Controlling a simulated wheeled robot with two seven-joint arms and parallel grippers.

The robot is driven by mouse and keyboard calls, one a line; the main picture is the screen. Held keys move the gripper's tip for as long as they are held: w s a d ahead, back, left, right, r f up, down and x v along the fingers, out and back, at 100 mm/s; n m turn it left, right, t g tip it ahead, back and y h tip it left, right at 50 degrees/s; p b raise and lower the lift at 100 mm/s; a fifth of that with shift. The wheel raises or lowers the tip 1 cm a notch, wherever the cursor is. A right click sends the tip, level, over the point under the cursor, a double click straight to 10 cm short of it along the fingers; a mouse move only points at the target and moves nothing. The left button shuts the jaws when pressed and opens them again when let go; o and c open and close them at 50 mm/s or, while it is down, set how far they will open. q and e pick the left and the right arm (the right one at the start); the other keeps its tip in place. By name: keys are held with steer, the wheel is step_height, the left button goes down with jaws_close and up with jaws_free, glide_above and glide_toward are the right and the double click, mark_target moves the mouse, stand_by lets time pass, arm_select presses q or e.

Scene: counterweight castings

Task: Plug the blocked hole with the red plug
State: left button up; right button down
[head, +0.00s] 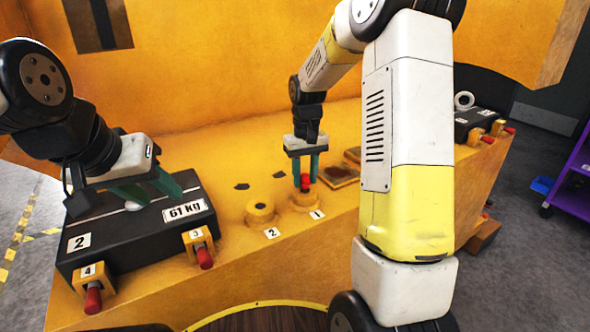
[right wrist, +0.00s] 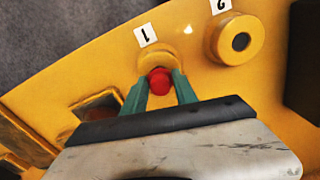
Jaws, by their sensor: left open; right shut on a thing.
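My right gripper (head: 305,183) is shut on the red plug (head: 305,182), right at the round yellow boss (head: 304,202) by label 1. In the right wrist view the red plug (right wrist: 160,81) sits between the green fingers and overlaps the near side of boss 1 (right wrist: 161,61). I cannot tell whether it is in the hole; that hole is hidden. Boss 2 (head: 260,213), to the left, shows a dark open centre, also in the right wrist view (right wrist: 241,42). My left gripper (head: 150,190) is open over the black casting marked 2 and 61 KG (head: 130,240).
Red-tipped yellow clamps labelled 3 (head: 199,245) and 4 (head: 92,285) stand along the casting's front. Another black casting (head: 474,122) with red-tipped clamps lies at the far right. Square recesses (head: 338,176) lie right of boss 1. A yellow wall rises behind.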

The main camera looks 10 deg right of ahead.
steer(key=shift+f, duration=0.25)
steer(key=shift+f, duration=0.75)
steer(key=shift+r, duration=0.15)
steer(key=shift+r, duration=0.95)
steer(key=shift+w, duration=0.1)
stand_by(0.4)
steer(key=shift+f, duration=0.45)
stand_by(0.4)
steer(key=shift+f, duration=0.65)
steer(key=shift+r, duration=0.1)
